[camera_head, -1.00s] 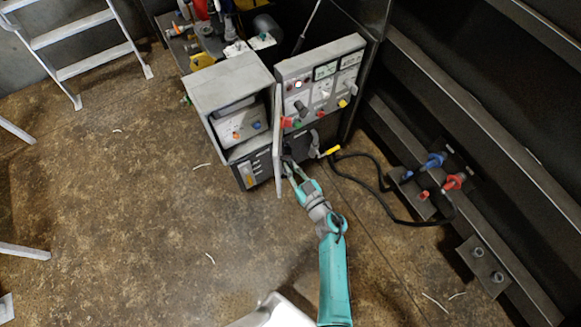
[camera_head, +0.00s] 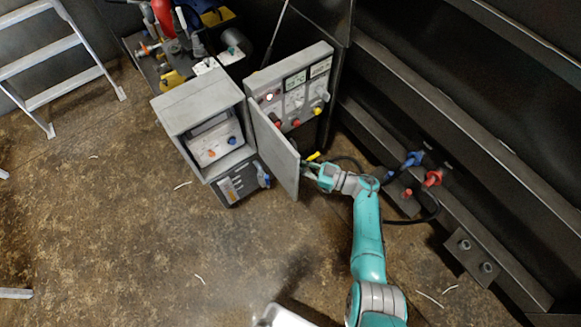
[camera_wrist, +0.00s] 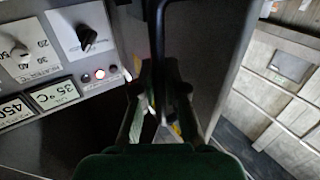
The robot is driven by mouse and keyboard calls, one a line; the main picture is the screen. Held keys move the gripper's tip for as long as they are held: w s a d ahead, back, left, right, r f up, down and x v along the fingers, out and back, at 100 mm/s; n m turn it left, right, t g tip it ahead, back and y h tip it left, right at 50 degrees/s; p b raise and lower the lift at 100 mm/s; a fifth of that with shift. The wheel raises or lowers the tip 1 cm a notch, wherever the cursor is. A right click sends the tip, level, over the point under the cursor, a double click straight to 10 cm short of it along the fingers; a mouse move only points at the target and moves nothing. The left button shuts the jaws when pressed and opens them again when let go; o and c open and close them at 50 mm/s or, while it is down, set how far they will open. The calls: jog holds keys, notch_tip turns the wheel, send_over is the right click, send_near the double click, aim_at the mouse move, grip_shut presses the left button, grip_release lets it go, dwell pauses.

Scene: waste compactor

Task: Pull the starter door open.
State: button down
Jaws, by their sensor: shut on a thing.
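The starter door (camera_head: 273,150) is a flat light-grey panel hinged at the right edge of a grey box (camera_head: 200,105). It stands wide open, its free edge towards the front right, its inner face showing in the head view. My gripper (camera_head: 312,172) is at the far side of the door, near its free edge. In the wrist view, my gripper (camera_wrist: 165,95) is shut on a dark upright handle (camera_wrist: 163,30) beside the door's dark-looking face (camera_wrist: 215,60). The handle is hidden behind the door in the head view. The box interior shows orange and blue knobs.
A meter panel (camera_head: 292,85) with knobs and a lit red lamp stands close to the door's right. A black cable and blue and red connectors (camera_head: 433,178) lie by the right wall. A step ladder (camera_head: 50,65) stands at left.

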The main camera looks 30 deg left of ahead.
jog(key=shift+w+d+r+n+g, duration=0.1)
jog(key=shift+w+n+g, duration=0.2)
jog(key=shift+w+g, duration=0.15)
jog(key=c, duration=1.2)
grip_release()
jog(key=w+d, duration=0.1)
jog(key=d, duration=1)
jog(key=shift+w+d, duration=0.4)
